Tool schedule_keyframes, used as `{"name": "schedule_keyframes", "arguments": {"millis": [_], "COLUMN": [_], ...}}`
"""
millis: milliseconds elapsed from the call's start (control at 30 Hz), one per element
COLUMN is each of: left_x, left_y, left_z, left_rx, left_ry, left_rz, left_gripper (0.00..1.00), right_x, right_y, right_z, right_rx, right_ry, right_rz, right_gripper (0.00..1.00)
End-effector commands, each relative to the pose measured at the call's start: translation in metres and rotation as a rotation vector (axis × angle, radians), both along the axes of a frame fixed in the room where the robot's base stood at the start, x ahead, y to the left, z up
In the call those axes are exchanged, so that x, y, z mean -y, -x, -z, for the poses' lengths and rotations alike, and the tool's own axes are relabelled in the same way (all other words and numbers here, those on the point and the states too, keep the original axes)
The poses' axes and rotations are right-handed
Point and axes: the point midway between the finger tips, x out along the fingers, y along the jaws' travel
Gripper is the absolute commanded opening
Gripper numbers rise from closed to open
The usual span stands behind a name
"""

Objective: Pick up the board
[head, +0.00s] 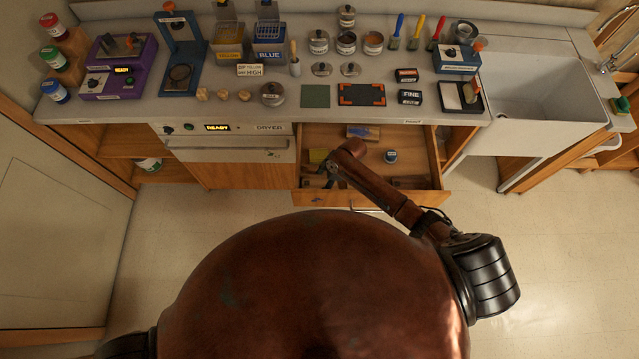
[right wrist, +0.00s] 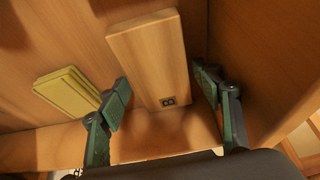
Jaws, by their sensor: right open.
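The board (right wrist: 150,60) is a flat, light wooden piece with a small dark mark near its near end. In the right wrist view it lies in the open wooden drawer, its near end between my fingers. My right gripper (right wrist: 162,88) is open, with one green-padded finger on each side of the board; I see no contact. In the head view the right gripper (head: 331,178) is over the left part of the drawer (head: 415,153), and my arm hides much of what lies beneath it. My left gripper is not in view.
A yellow pad (right wrist: 67,92) lies left of the board; it also shows in the head view (head: 317,156). A small jar (head: 391,156) and a block (head: 357,131) lie farther in the drawer. The counter above (head: 215,112) is crowded; a sink (head: 535,95) stands right.

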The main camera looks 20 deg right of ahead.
Motion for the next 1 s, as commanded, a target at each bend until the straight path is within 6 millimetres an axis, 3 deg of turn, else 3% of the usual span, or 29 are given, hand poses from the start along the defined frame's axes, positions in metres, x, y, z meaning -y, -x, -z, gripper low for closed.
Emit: {"name": "schedule_keyframes", "arguments": {"millis": [267, 767, 1000], "left_x": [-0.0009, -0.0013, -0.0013], "left_y": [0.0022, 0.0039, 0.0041], "left_z": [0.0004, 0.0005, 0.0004], "left_rx": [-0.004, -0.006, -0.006], "left_ry": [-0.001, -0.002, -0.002], "left_rz": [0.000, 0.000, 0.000], "left_gripper": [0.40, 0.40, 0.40], "right_x": [-0.0012, -0.0009, -0.0010], "right_y": [-0.0003, -0.0003, -0.0006], "right_z": [0.0027, 0.0025, 0.0018], "right_rx": [0.000, 0.000, 0.001], "right_ry": [0.000, 0.000, 0.000], "right_rz": [-0.001, 0.000, 0.000], "right_gripper": [0.59, 0.24, 0.24]}}
